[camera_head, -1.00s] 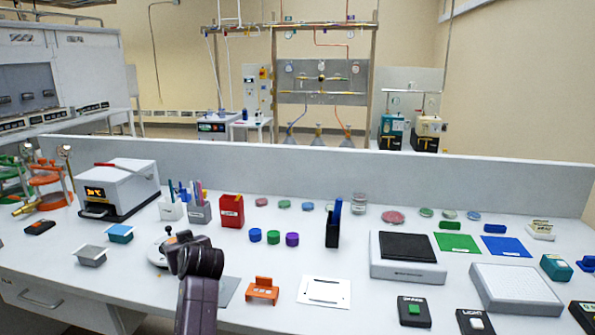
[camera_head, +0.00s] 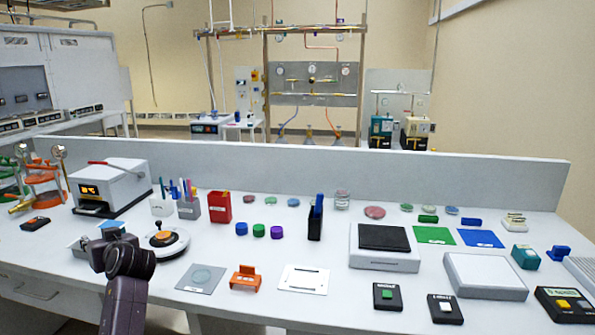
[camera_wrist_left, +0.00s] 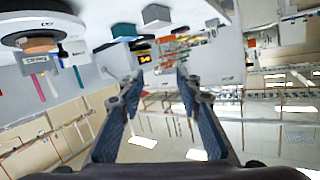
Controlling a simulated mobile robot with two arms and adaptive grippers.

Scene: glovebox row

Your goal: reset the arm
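My left arm (camera_head: 124,285) comes up from the bottom left of the head view and is dark purple-grey. Its wrist is over the front left of the bench, in front of a grey tray and a blue-topped block that it partly hides. In the left wrist view my left gripper (camera_wrist_left: 159,80) has its two blue-grey fingers well apart with nothing between them. That view is upside down, with the bench at the top. My right gripper is in neither view.
Near the arm are a round device with an orange knob (camera_head: 166,239), a grey plate (camera_head: 201,279) and an orange holder (camera_head: 245,278). A white boxy instrument (camera_head: 110,187) stands behind. Pen cups, colored caps and flat devices fill the bench up to the low back wall (camera_head: 330,172).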

